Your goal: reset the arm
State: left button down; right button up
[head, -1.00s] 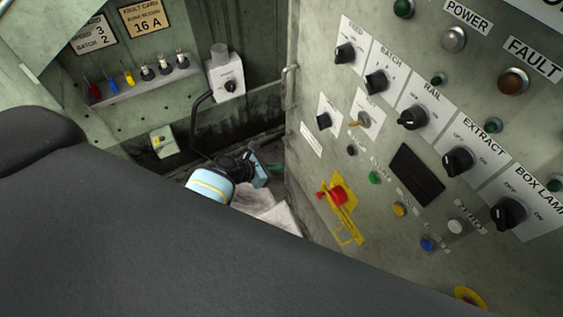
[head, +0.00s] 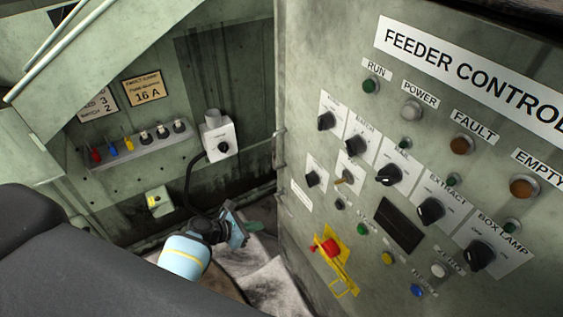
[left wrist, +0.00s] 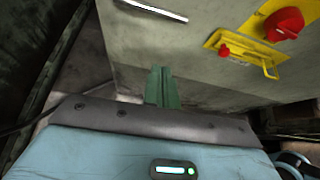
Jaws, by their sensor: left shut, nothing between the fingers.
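My left gripper (head: 257,226) is low in the gap between the back wall and the feeder control panel, left of the panel's lower edge. In the left wrist view the green fingers (left wrist: 160,87) are together and empty, in front of a grey surface. They appear apart from the panel. My dark grey arm link fills the lower left of the head view. My right gripper is in neither view.
The control panel (head: 420,110) stands at right with several knobs and lamps. A fuse rack (head: 140,148), a white switch box (head: 218,138) and a small box (head: 157,201) are on the back wall.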

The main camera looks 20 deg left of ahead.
pick_arm(q)
jog(key=s+a+f+m+g+y, duration=0.1)
jog(key=s+f+m+y, duration=0.15)
jog(key=s+m, duration=0.55)
jog(key=s+f+m+g+y, duration=0.15)
jog(key=s+f+m, duration=0.35)
jog(key=s, duration=0.5)
jog(key=s+d+r+m+t, duration=0.1)
jog(key=s+d+r+m, duration=0.2)
jog(key=s+r+m, duration=0.2)
jog(key=s+d+r+m+t+y, duration=0.1)
jog(key=s+d+r+m, duration=0.3)
jog(key=m, duration=0.8)
jog(key=s+r, duration=0.2)
jog(key=s, duration=0.2)
jog(key=shift+s+r+m+y+p, duration=0.15)
jog(key=shift+s+m+y+p, duration=0.15)
jog(key=shift+s+m+p, duration=0.1)
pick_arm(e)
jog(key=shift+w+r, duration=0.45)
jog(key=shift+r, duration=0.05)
pick_arm(q)
jog(key=c, duration=2.1)
grip_release()
